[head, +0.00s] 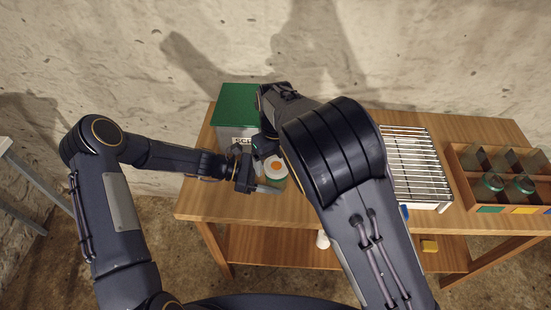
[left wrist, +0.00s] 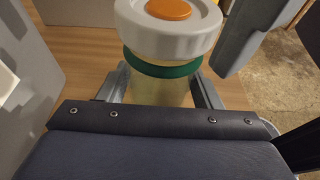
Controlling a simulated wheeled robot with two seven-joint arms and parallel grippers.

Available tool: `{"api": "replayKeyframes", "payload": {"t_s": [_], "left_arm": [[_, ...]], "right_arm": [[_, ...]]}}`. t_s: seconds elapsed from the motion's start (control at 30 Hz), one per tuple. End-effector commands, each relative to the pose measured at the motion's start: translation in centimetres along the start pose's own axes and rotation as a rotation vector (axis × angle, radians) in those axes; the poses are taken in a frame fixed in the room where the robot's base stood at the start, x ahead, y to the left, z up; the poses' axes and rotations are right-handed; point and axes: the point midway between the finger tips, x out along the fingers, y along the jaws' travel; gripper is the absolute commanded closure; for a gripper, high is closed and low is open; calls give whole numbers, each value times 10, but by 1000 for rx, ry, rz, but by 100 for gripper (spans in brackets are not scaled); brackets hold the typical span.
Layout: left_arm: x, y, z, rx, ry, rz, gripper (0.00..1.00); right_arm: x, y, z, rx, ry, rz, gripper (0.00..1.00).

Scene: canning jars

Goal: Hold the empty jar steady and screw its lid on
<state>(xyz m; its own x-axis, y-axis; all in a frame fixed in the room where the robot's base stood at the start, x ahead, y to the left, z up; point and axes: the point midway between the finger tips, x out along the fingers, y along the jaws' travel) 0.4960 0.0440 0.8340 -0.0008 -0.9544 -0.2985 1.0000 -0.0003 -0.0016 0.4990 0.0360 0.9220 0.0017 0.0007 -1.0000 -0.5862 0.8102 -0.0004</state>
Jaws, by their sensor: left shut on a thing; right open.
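The jar (left wrist: 160,88) is pale and see-through, with a green band around its upper part. A white lid (left wrist: 168,40) with an orange centre sits level on top of it; I cannot tell how tight it is. The lid also shows in the head view (head: 276,168), at the left part of the wooden table. My left gripper (left wrist: 161,88) is shut on the jar's sides below the band, and the jar stands upright. My right gripper (head: 268,148) is open beside the lid, partly hidden by its own arm in the head view.
A grey box with a green top (head: 236,107) stands behind the jar. A wire rack (head: 412,165) lies right of my right arm. A wooden crate (head: 463,187) with several jars is at the far right.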

Motion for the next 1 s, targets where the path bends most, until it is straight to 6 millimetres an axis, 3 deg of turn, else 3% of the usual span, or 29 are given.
{"api": "replayKeyframes", "payload": {"t_s": [0.27, 0.7, 1.0], "left_arm": [[0, 0, 0, 1, -1, -1, 61], [0, 0, 2, 2, -4, -1, 61], [0, 0, 2, 2, -4, -1, 61]], "right_arm": [[-6, 0, 0, -1, 0, -1, 14], [-92, 0, 1, -1, -3, 0, 14], [-119, 0, 0, -1, 0, -1, 14]]}}
